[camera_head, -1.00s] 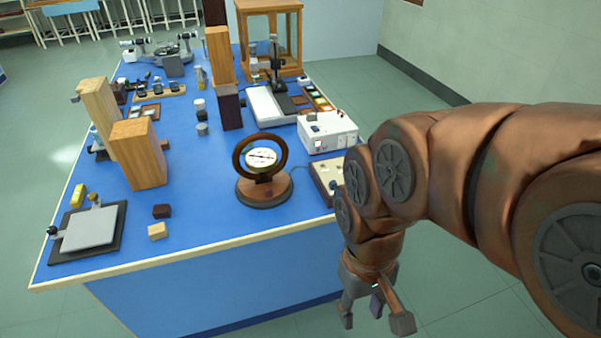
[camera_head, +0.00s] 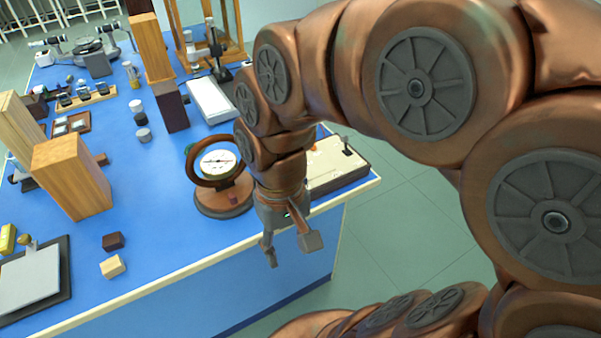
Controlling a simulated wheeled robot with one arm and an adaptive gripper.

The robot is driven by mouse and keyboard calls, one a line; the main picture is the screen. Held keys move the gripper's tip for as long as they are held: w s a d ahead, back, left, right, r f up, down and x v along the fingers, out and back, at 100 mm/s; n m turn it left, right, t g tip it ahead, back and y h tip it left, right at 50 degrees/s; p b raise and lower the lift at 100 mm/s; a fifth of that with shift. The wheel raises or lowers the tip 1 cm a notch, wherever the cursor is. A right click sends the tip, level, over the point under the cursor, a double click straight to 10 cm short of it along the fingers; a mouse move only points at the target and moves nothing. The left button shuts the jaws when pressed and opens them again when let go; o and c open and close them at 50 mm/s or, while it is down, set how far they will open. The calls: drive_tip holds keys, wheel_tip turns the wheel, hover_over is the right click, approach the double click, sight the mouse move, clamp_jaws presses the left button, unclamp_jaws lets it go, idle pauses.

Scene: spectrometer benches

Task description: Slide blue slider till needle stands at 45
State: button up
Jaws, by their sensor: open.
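A round white dial (camera_head: 217,162) with a dark needle stands in a brown ring on a round wooden base (camera_head: 222,200) near the bench's front edge. The needle's reading is too small to tell. Right of it, a low box (camera_head: 337,166) with a pale top and a small dark upright piece is partly hidden behind my arm. I cannot make out a blue slider. My gripper (camera_head: 290,248) points down with its fingers apart and empty. In the picture it overlaps the bench's front edge, just right of and below the dial's base.
The blue bench (camera_head: 165,215) holds a tall wooden block (camera_head: 72,178), small dark (camera_head: 113,240) and pale (camera_head: 112,266) blocks, and a grey plate (camera_head: 30,278) at left. Bare bench top lies left of the dial. Open floor (camera_head: 400,240) lies to the right.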

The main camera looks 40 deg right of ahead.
drive_tip(key=w+d+m+y+b, duration=0.15)
drive_tip(key=w+m+b, duration=0.25)
drive_tip(key=w, duration=0.8)
drive_tip(key=m+t+y+b, duration=0.25)
drive_tip(key=m+b, duration=0.45)
drive_tip(key=m, duration=0.7)
approach(304, 177)
drive_tip(key=f, duration=0.1)
drive_tip(key=shift+a+p+x, duration=0.15)
drive_tip(key=shift+p+x, duration=0.2)
drive_tip(key=shift+x, duration=1.75)
drive_tip(key=shift+a+p+x, duration=0.15)
drive_tip(key=shift+p+x, duration=0.2)
drive_tip(key=shift+x, duration=1.7)
drive_tip(key=shift+r, duration=0.1)
drive_tip(key=shift+c, duration=0.2)
clamp_jaws()
